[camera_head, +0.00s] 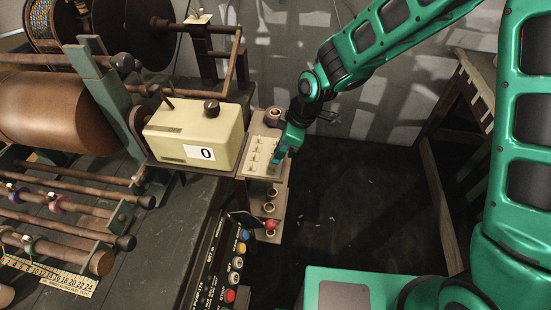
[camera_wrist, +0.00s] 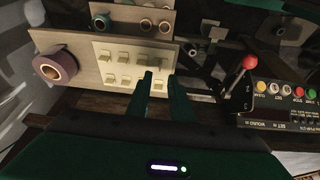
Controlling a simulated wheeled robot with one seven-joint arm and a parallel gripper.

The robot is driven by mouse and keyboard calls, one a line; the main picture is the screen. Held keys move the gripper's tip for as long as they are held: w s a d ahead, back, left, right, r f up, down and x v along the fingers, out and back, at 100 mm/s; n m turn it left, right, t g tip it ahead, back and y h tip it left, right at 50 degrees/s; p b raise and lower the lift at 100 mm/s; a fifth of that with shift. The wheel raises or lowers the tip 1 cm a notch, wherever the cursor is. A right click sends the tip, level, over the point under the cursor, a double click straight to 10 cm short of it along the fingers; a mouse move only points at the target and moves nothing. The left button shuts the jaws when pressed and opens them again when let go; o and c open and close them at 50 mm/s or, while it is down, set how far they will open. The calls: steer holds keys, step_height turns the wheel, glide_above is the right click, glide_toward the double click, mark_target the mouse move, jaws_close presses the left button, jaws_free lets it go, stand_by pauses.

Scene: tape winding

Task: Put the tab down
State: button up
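A cream board (camera_head: 258,150) with rows of small pale tabs stands beside the cream counter box. It also shows in the wrist view (camera_wrist: 107,66), with two rows of tabs. My gripper (camera_head: 281,153) is at the board's right edge in the head view. In the wrist view my gripper's two green fingers (camera_wrist: 155,74) reach over the lower row of tabs, a small gap between them. A pale tab (camera_wrist: 158,85) shows in or behind that gap. I cannot tell whether the fingers touch it or the board.
A purple tape roll (camera_wrist: 56,66) sits at the board's end. A red-knobbed lever (camera_head: 270,224) and a panel of coloured buttons (camera_head: 228,263) lie nearer. The cream counter box (camera_head: 195,130) reads 0. Dark floor to the board's right is clear.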

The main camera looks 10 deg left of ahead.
steer(key=v, duration=0.5)
steer(key=shift+d+r, duration=0.15)
steer(key=shift+r, duration=0.25)
steer(key=s+d+r+m+h, duration=0.1)
steer(key=d+r+m, duration=0.25)
steer(key=d, duration=0.65)
steer(key=s+d+r+m+h, duration=0.15)
steer(key=d+m, duration=0.25)
steer(key=d, duration=0.5)
steer(key=d+r+m+h, duration=0.1)
steer(key=d+r+m, duration=0.25)
steer(key=d, duration=0.65)
steer(key=s+d+r+m, duration=0.2)
steer(key=s+d+m, duration=0.4)
steer(key=s+d, duration=0.2)
steer(key=s+d+r+m, duration=0.2)
steer(key=s+d+m, duration=0.4)
steer(key=s, duration=0.7)
steer(key=shift+d+m+g, duration=0.3)
steer(key=shift+d+g, duration=0.1)
steer(key=shift+d, duration=0.55)
steer(key=shift+w+f, duration=0.1)
steer(key=shift+w, duration=0.05)
